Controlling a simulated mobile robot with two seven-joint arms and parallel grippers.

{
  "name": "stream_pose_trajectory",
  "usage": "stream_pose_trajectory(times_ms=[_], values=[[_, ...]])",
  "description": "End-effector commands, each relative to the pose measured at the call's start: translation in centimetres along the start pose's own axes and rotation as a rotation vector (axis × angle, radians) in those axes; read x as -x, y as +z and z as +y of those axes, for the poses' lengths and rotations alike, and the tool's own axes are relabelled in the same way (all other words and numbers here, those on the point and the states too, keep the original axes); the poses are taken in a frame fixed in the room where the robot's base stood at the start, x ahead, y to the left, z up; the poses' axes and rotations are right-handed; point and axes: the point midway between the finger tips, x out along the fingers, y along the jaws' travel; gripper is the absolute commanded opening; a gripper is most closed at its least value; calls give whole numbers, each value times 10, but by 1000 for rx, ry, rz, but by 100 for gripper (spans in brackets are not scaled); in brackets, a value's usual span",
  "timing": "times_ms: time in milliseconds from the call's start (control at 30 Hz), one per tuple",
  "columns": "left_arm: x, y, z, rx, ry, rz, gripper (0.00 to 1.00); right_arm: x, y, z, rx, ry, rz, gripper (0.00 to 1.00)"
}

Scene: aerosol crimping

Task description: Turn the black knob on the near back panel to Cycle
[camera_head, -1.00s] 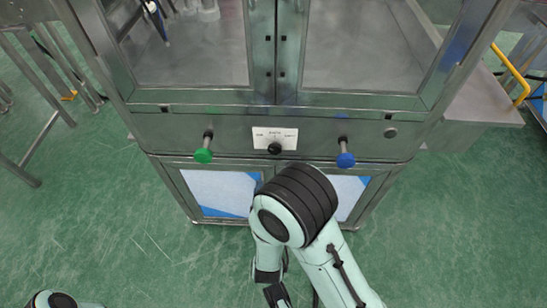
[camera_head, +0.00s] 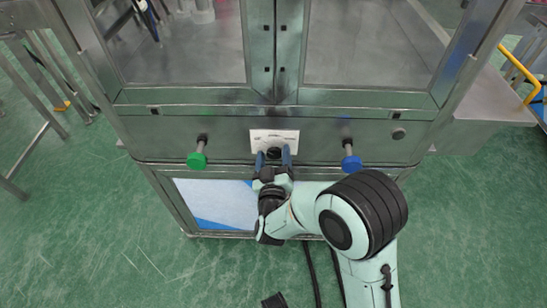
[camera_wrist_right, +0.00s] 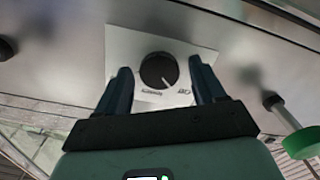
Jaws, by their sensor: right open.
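The black knob (camera_head: 273,153) sits on a white label plate (camera_head: 288,136) in the middle of the steel panel. In the right wrist view the round knob (camera_wrist_right: 158,70) shows clearly, with a white pointer line toward the lower right. Small lettering on the plate (camera_wrist_right: 125,48) lies below the knob there, too small to read surely. My right gripper (camera_head: 273,157) is at the knob, its open fingers on either side of it. In the wrist view a gap shows between the knob and each finger; contact cannot be told. My left gripper is out of view.
A green push knob (camera_head: 197,160) stands out left of the black knob and a blue one (camera_head: 351,163) to its right. A small round fitting (camera_head: 398,133) is further right. Glazed doors are above, cabinet doors below. Green floor (camera_head: 100,230) is open at left.

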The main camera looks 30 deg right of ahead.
Motion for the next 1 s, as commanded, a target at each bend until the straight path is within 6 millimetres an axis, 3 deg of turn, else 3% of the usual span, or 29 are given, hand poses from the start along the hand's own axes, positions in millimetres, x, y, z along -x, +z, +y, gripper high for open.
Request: stream_pose_trajectory(times_ms=[200, 367, 400, 733, 1000], values=[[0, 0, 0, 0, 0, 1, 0, 0, 0, 0, 0, 0, -1, 69], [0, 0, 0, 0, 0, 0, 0, 0, 0, 0, 0, 0, -1, 17], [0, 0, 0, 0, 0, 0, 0, 0, 0, 0, 0, 0, -1, 13], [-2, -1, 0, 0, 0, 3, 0, 0, 1, 0, -39, 1, -2, 13], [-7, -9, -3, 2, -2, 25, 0, 0, 2, 1, -201, 2, -4, 13]])
